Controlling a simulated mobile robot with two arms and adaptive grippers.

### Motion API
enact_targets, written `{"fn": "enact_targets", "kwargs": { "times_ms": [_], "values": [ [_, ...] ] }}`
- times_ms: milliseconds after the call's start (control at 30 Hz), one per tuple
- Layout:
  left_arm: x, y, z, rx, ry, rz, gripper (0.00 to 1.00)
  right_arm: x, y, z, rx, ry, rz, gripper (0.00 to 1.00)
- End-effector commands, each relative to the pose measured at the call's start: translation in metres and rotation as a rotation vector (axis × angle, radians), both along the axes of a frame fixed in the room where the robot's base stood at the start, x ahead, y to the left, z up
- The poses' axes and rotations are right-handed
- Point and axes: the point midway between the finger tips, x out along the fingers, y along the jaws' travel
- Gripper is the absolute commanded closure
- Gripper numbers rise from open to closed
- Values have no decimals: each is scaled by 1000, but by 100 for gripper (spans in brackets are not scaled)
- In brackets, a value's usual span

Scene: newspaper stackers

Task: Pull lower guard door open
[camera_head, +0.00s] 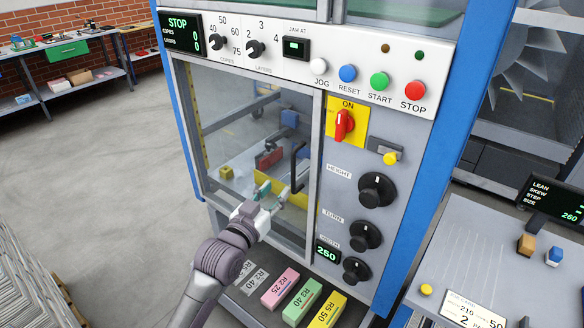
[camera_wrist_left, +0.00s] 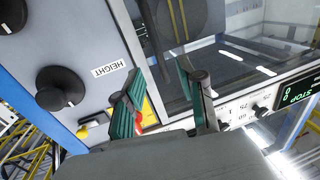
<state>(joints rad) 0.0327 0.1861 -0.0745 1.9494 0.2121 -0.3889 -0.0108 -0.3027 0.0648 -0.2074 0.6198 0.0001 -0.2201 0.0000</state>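The lower guard door (camera_head: 228,112) is a clear panel in a grey frame on the front of the machine, and it looks shut. Its black bar handle (camera_head: 297,166) stands upright near the door's right edge. My left gripper (camera_head: 272,194) is in front of the door, just left of and below the handle. Its teal-padded fingers are apart, with nothing seen gripped. In the left wrist view the open fingers (camera_wrist_left: 167,98) point at the door frame, and a dark bar that looks like the handle (camera_wrist_left: 154,45) lies beyond the gap. Contact cannot be told. My right gripper is not in view.
Right of the door is a control panel with a red switch (camera_head: 344,125) on a yellow plate and black knobs (camera_head: 377,190). Below are pink, green and yellow blocks (camera_head: 327,310). A side table (camera_head: 470,245) stands at right. The floor (camera_head: 100,170) at left is clear.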

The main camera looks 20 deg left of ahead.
Motion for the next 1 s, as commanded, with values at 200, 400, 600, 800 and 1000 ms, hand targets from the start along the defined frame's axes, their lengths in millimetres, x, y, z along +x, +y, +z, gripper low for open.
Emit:
{"fn": "enact_targets", "kwargs": {
  "times_ms": [200,400,600,800,1000],
  "values": [
    [49,-8,3,-1,1,0,61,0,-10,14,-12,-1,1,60],
    [81,-13,1,-2,2,0,61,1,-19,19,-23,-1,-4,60],
    [94,-15,1,-2,0,-1,61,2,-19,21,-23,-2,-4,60],
    [95,-15,-1,-1,1,-1,61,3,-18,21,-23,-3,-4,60],
    [95,-15,0,-1,1,0,77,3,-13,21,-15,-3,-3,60]
  ]
}}
